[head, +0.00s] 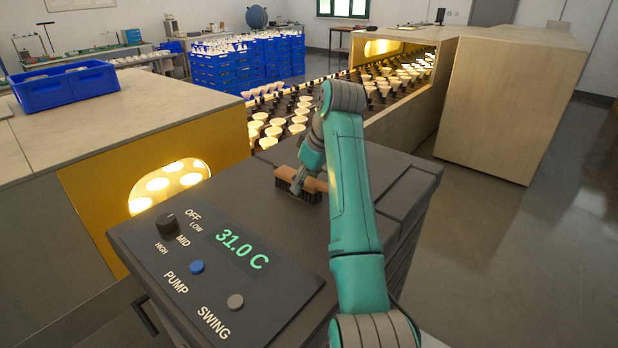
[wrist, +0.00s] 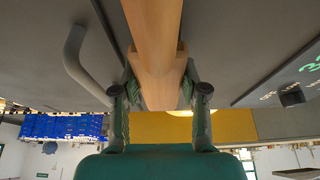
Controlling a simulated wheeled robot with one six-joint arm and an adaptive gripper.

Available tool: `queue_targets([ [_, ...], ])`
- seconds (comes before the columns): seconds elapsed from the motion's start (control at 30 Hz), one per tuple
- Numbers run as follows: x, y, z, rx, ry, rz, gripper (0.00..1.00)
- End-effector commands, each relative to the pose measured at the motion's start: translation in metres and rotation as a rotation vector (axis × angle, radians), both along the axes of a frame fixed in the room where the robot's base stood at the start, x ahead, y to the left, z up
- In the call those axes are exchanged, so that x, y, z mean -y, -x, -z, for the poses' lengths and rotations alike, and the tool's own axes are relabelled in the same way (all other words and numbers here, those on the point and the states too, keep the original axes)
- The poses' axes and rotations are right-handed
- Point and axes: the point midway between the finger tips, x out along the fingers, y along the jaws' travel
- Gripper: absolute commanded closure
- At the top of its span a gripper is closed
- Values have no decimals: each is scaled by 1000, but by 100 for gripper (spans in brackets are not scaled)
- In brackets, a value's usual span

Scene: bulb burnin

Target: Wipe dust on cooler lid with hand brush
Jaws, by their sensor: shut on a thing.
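The hand brush (head: 284,174) has a brown wooden body and dark bristles. It is low over the cooler lid (head: 385,205), the dark grey top behind the control panel; the bristles look at or very near the surface. My gripper (head: 303,184) is shut on the brush from above. In the wrist view the brush's wooden handle (wrist: 155,25) runs between the two fingers of my gripper (wrist: 160,78). My arm hides part of the lid, and I cannot make out dust on it.
The cooler's panel (head: 219,263) has a knob, two buttons and a 31.0 C display. Beyond the lid runs a conveyor with lit bulbs (head: 275,131). A wooden-topped counter (head: 110,125) with a blue crate (head: 65,87) stands left. Floor (head: 490,250) is open at right.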

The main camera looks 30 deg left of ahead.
Motion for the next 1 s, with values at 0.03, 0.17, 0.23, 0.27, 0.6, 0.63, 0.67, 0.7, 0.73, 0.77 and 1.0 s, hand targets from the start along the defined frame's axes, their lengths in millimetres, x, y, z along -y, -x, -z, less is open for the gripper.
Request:
queue_targets([
  [0.03,-1,5,0,1,-1,-2,85],
  [0.17,-2,14,-1,1,-1,-2,85],
  [0.23,-2,18,-1,1,-1,-2,85],
  [0.27,-2,19,-1,0,-1,-1,85],
  [0.6,-1,17,2,0,0,0,85],
  [0.63,-1,15,2,0,0,0,85],
  [0.67,-1,12,2,0,0,0,85],
  [0.7,-1,9,3,0,0,0,85],
  [0.73,0,7,3,0,1,1,84],
  [0.77,0,5,4,-1,2,1,84],
  [1.0,2,-14,6,-3,4,1,84],
])
